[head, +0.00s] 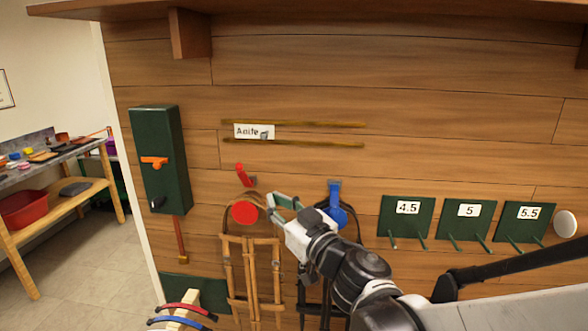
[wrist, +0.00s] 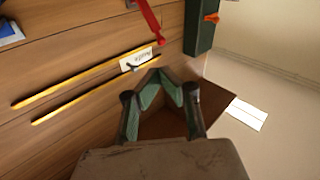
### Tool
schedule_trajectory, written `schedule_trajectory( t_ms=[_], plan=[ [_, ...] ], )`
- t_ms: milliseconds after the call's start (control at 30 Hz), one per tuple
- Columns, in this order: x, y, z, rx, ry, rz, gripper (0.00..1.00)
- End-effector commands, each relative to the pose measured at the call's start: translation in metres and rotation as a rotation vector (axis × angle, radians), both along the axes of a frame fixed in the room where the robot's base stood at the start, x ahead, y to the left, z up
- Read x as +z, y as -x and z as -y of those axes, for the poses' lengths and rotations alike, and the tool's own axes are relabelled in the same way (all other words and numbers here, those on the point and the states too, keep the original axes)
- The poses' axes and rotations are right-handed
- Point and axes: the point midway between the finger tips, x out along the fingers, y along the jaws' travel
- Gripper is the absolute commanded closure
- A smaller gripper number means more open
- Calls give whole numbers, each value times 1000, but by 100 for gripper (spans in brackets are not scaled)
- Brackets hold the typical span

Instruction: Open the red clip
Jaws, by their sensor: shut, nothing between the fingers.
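The red clip (head: 245,180) is on the wood wall, above a round red disc (head: 245,213) and a hanging brown strap bridle. Its red lever points up and leans left. The lever also shows as a long red strip in the wrist view (wrist: 149,18), at the top. My gripper (head: 273,207) is just right of the red disc and below the lever; whether it touches the disc is unclear. In the wrist view my gripper's green fingers (wrist: 159,73) meet at the tips, empty and apart from the red lever.
A blue clip (head: 335,189) with a blue disc hangs to the right. Two thin yellow rods and a name plate (head: 254,131) are above. A green box (head: 158,158) with an orange lever is left. Green numbered plates (head: 405,216) with pegs are right.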

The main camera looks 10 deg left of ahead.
Motion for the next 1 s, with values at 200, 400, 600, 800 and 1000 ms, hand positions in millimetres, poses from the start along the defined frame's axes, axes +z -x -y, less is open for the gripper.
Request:
schedule_trajectory(
  t_ms=[200,400,600,800,1000],
  plan=[
    [3,-11,-12,11,-4,0,100],
    [7,-37,-36,10,-4,1,100],
    [12,-65,-61,8,-2,1,100],
    [15,-87,-82,9,-3,2,100],
    [16,-99,-92,7,-2,1,100]
  ],
)
